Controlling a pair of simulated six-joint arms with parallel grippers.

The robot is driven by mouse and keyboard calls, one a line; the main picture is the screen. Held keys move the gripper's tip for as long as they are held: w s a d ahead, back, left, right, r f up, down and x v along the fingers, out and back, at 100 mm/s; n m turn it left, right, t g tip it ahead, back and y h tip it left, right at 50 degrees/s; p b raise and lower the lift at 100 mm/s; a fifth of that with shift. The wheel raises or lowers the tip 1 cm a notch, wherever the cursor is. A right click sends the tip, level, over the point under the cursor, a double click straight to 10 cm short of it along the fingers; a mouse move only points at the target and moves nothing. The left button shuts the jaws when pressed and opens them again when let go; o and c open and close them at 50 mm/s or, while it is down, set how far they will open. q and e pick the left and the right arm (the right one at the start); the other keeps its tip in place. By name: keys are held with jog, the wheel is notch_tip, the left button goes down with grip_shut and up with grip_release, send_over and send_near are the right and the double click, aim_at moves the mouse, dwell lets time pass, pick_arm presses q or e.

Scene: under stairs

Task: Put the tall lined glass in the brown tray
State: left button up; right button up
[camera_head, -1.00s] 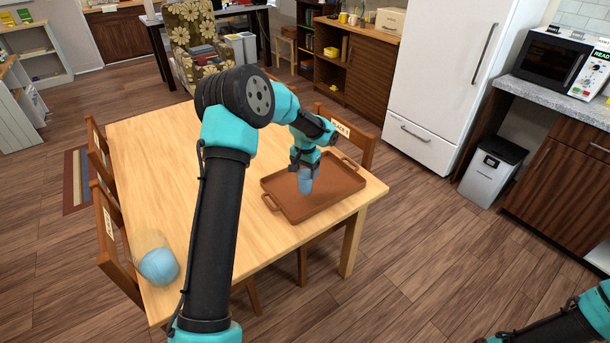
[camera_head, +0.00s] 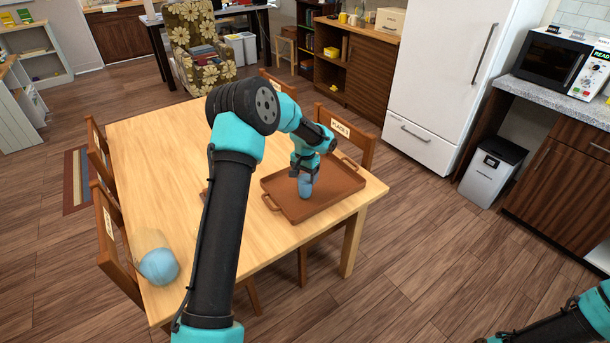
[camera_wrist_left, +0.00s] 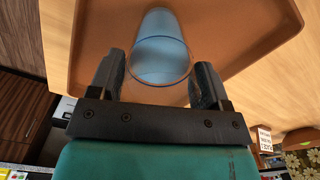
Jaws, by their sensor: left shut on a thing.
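The tall lined glass (camera_head: 305,186) is a bluish see-through tumbler. My left gripper (camera_head: 304,171) is shut on it, and the glass hangs below the fingers, over the brown tray (camera_head: 335,203). In the left wrist view the glass (camera_wrist_left: 161,45) sits between the two fingers of my left gripper (camera_wrist_left: 160,80), with the tray (camera_wrist_left: 235,25) behind it. I cannot tell whether its base touches the tray floor. The tray has raised rims and two handles and lies at the table's right end. My right gripper is out of the picture; only part of my right arm shows at bottom right.
The wooden table (camera_head: 150,150) is mostly clear. A blue round item under a clear cover (camera_head: 158,265) stands at its near left corner. Wooden chairs (camera_head: 345,133) stand close around the table. My left arm hides part of the table's middle.

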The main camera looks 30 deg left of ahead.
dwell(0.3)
pick_arm(q)
jog(key=o, duration=1.4)
jog(key=shift+f, duration=0.1)
notch_tip(320, 180, up, 12)
jog(key=shift+r, duration=0.2)
jog(key=shift+f, duration=0.1)
